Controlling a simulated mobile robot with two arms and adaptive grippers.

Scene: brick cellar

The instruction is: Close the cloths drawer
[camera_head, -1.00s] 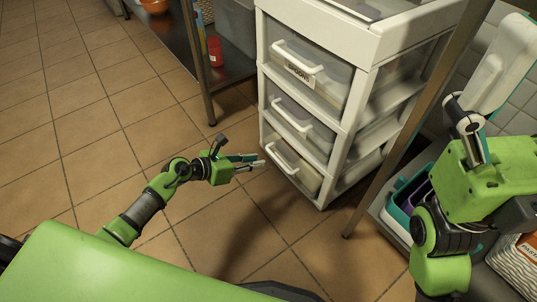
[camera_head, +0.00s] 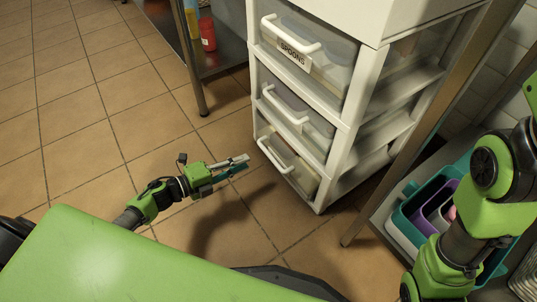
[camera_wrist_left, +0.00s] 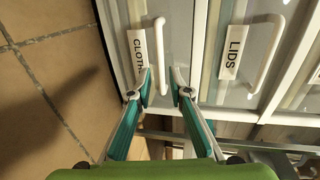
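The cloths drawer is the bottom drawer (camera_head: 302,180) of a white drawer unit. Its white handle (camera_head: 275,155) faces my left gripper (camera_head: 242,164), which is low over the floor, just left of the handle. In the left wrist view the CLOTHS label (camera_wrist_left: 138,52) is partly covered by a finger. The cloths handle (camera_wrist_left: 159,42) lines up with the gap between the parted fingertips (camera_wrist_left: 164,80). The gripper is open and holds nothing; contact with the handle cannot be told. How far the drawer stands out is hard to tell. My right gripper is out of view.
Above are the lids drawer, its label showing in the wrist view (camera_wrist_left: 234,52), and the spoons drawer (camera_head: 300,50). A metal leg (camera_head: 385,165) and teal bin (camera_head: 408,222) stand right of the unit. A red bottle (camera_head: 207,34) is on the back shelf. Tiled floor (camera_head: 90,110) is clear at left.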

